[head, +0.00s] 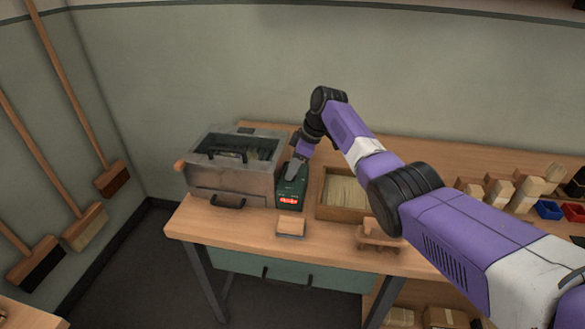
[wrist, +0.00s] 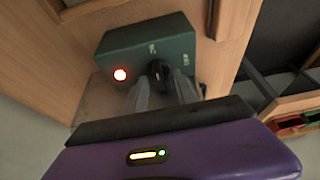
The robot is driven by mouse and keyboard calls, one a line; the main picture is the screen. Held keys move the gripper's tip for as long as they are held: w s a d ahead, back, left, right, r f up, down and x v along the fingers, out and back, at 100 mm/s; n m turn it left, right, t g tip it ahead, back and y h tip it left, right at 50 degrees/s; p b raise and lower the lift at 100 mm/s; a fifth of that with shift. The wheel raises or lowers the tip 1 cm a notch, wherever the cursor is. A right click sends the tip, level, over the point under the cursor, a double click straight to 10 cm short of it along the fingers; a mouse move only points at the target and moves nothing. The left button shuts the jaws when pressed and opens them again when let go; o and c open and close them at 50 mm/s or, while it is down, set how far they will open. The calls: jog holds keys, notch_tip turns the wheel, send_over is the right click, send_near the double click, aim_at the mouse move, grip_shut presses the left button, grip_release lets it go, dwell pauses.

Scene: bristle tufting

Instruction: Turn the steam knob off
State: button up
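The steam knob (wrist: 157,69) is small and black, on a dark green control box (wrist: 125,45) with two small white labels too blurred to read. A red lamp (wrist: 120,74) glows on the same box. In the head view, the control box (head: 291,182) stands against the right side of a metal steam chest (head: 229,185), with red lit marks on its front. My gripper (wrist: 162,80) is at the box, its two grey fingers on either side of the knob. I cannot tell whether they press on it. The knob is hidden in the head view.
A wooden tray of pale bristles (head: 345,190) lies right of the box. A small block (head: 290,226) sits near the bench's front edge, with a wooden piece (head: 379,236) to its right. Brush blocks and blue and red bins stand farther right. Brooms lean at the left wall.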

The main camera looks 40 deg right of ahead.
grip_shut()
